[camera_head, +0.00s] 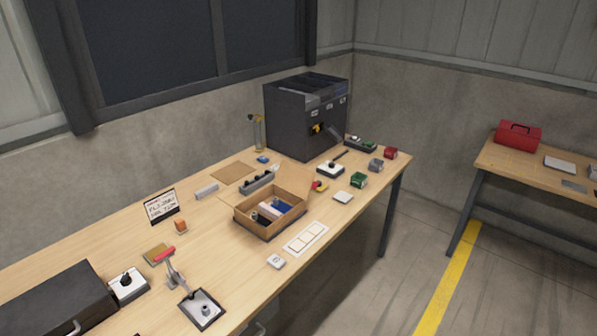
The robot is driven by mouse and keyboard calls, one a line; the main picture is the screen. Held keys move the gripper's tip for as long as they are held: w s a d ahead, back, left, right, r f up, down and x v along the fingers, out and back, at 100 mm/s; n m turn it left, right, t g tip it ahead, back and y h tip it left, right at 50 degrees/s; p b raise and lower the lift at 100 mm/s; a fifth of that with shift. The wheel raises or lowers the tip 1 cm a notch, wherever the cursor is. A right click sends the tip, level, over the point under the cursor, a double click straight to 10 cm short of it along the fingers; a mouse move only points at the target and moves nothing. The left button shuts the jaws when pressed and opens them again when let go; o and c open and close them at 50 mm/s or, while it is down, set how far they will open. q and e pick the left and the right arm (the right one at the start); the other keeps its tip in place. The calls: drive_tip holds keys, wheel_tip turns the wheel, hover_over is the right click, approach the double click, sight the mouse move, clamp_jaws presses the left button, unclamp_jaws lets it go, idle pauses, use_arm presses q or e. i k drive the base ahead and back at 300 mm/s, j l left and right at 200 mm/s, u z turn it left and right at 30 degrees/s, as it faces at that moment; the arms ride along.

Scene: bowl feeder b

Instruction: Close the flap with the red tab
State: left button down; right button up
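A dark box-shaped feeder (298,132) stands at the far end of the workbench, with open compartments on top and small pale labels on its front. A yellow piece (317,128) shows on its front, and a dark flap-like plate (333,129) juts out beside it. I cannot make out a red tab on the feeder at this size. Neither of my grippers is in view.
A second table (560,178) holds a red toolbox (518,135). Floor between tables is clear.

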sight(298, 180)
drive_tip(key=i+l+u, duration=0.25)
drive_tip(key=l, duration=0.3)
drive_tip(key=i+l+u, duration=0.25)
drive_tip(key=l, duration=0.3)
drive_tip(key=l+u, duration=0.3)
drive_tip(key=l, duration=0.25)
drive_tip(key=i+l+u, duration=0.1)
drive_tip(key=l+u, duration=0.15)
drive_tip(key=l, duration=0.35)
